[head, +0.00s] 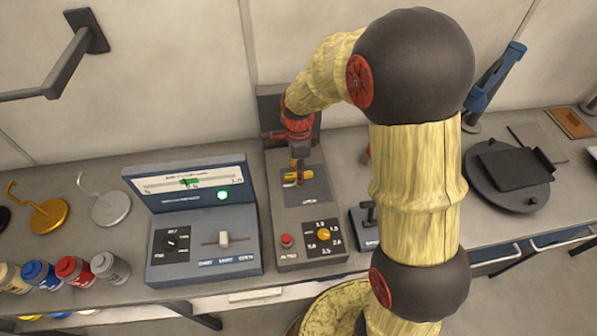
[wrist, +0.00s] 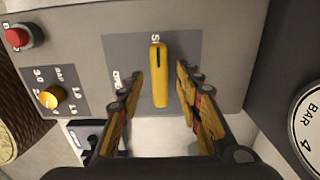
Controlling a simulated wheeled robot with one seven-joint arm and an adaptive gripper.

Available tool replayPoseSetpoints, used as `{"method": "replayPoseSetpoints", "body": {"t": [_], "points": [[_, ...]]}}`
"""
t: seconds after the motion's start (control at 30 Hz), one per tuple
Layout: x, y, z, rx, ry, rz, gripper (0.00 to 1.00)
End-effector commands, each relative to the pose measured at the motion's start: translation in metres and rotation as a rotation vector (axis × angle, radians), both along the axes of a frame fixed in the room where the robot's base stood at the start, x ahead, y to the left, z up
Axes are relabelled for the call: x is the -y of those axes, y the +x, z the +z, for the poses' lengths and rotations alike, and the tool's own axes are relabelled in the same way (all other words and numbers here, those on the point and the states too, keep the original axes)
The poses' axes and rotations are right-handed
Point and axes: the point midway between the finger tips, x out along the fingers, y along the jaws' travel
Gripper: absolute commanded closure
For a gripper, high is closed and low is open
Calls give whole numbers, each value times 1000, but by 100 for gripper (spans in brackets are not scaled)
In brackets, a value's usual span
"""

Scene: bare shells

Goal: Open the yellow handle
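The yellow handle (wrist: 159,75) is a narrow bar with a dark line on its end, set on a grey panel. In the wrist view it lies between the two fingers of my gripper (wrist: 160,112), with a gap on each side. The fingers are open and I see no contact. In the head view my gripper (head: 298,162) is over the grey box's upper panel, and the yellow handle (head: 291,178) shows partly just below it. Lettering beside the handle is only partly readable.
The grey box also carries a red button (head: 286,240) and a yellow knob (head: 323,234). A blue console (head: 205,245) with a slider stands to its left. A small lever box (head: 368,226) is close on the right. A round dark plate (head: 507,180) lies farther right.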

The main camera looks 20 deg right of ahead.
Motion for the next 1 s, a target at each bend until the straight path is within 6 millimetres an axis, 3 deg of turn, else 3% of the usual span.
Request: {"method": "replayPoseSetpoints", "body": {"t": [0.3, 0.9, 1.0], "points": [[0, 0, -3, 0, 0, 0, 66], [0, 0, -2, 0, 0, 0, 100], [0, 0, -2, 0, 0, 0, 100]]}}
